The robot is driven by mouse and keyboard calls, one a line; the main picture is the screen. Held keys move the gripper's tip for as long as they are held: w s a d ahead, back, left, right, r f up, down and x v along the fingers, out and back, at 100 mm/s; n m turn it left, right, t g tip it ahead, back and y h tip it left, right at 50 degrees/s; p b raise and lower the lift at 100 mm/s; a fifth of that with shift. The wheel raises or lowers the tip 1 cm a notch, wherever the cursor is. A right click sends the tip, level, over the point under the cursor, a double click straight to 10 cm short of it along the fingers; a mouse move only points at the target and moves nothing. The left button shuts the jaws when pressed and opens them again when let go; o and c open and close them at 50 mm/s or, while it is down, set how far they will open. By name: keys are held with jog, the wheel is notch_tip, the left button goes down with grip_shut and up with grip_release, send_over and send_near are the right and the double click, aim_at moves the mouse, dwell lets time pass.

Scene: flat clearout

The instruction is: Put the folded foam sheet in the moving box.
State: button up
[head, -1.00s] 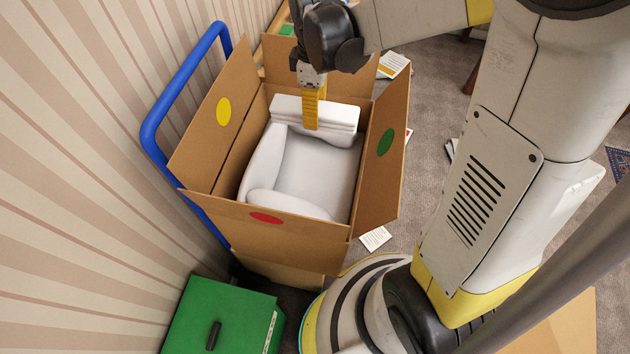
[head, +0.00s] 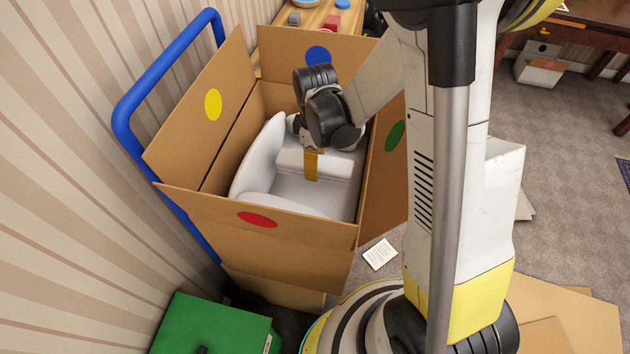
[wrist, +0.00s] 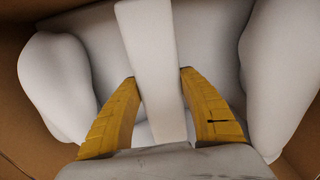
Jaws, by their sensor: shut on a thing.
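The open moving box (head: 285,237) stands at the left centre in the head view, its flaps up and marked with coloured dots. A white, padded-looking lining with raised sides (head: 262,158) fills its inside. My gripper (head: 312,168) is down inside the box, shut on the white folded foam sheet (head: 338,167). In the wrist view the foam sheet (wrist: 150,65) runs between the two yellow fingers (wrist: 160,100). Whether the sheet touches the white surface under it I cannot tell.
A blue handle (head: 165,85) rises left of the box beside the striped wall. A green case (head: 215,325) lies in front. A paper (head: 380,254) is on the carpet to the right. A wooden surface with small items (head: 300,17) is behind the box.

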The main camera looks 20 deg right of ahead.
aim_at(315, 184)
jog(key=shift+f+b, duration=1.05)
jog(key=shift+f, duration=1.6)
jog(key=shift+f, duration=0.15)
jog(key=shift+f, duration=0.15)
jog(key=o, duration=1)
jog(key=shift+r, duration=0.2)
